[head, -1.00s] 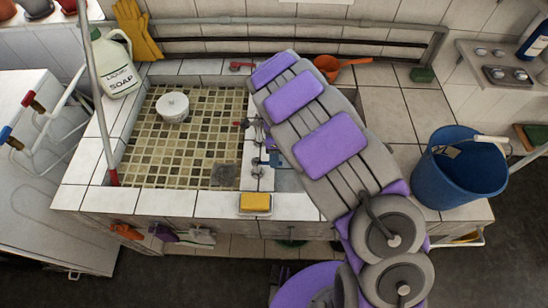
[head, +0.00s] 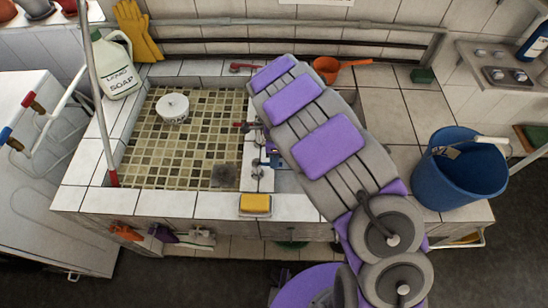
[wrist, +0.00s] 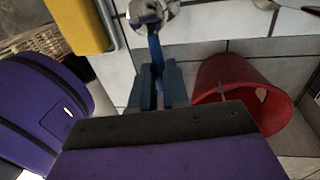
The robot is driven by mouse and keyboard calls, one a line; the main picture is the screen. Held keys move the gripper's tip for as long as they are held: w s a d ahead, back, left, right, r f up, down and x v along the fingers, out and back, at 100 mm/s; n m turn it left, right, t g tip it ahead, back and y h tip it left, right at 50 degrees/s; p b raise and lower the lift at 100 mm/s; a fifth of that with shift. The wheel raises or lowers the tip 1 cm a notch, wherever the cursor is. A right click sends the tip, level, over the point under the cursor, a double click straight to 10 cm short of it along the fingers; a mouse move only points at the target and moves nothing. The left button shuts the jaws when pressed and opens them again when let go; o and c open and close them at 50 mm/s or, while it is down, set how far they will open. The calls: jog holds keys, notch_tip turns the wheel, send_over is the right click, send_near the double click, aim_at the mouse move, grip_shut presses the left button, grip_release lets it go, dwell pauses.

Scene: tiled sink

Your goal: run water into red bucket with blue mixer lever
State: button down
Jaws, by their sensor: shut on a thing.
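The blue mixer lever (wrist: 155,48) hangs from a round chrome mixer body (wrist: 150,13) in the wrist view. My gripper (wrist: 156,76) is shut on the lower part of this lever, with a blue-grey jaw on each side of it. The red bucket (wrist: 238,80) lies just to the right of the jaws in the wrist view; its lower part is hidden by my gripper body. In the head view my arm covers the red bucket and most of the lever. No running water can be seen.
The tiled basin (head: 185,145) holds a white tub (head: 173,108). A yellow sponge (head: 255,204) lies on the front ledge, also in the wrist view (wrist: 75,22). A red-handled tap (head: 241,125) is left of my arm. A blue bucket (head: 450,185) stands right.

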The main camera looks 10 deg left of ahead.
dwell(0.3)
jog(key=shift+s+r+m+p, duration=0.25)
jog(key=shift+m+p, duration=0.25)
jog(key=shift+p, duration=0.15)
jog(key=shift+s+d+f+m+p, duration=0.1)
jog(key=shift+s+f+m+p, duration=0.15)
jog(key=shift+m+p, duration=0.25)
jog(key=c, duration=1.1)
grip_release()
jog(key=w+r, duration=0.1)
jog(key=r, duration=0.4)
jog(key=w+r+p, duration=0.1)
jog(key=r, duration=0.5)
jog(key=w+r+p, duration=0.1)
jog(key=r, duration=0.5)
jog(key=shift+w, duration=0.25)
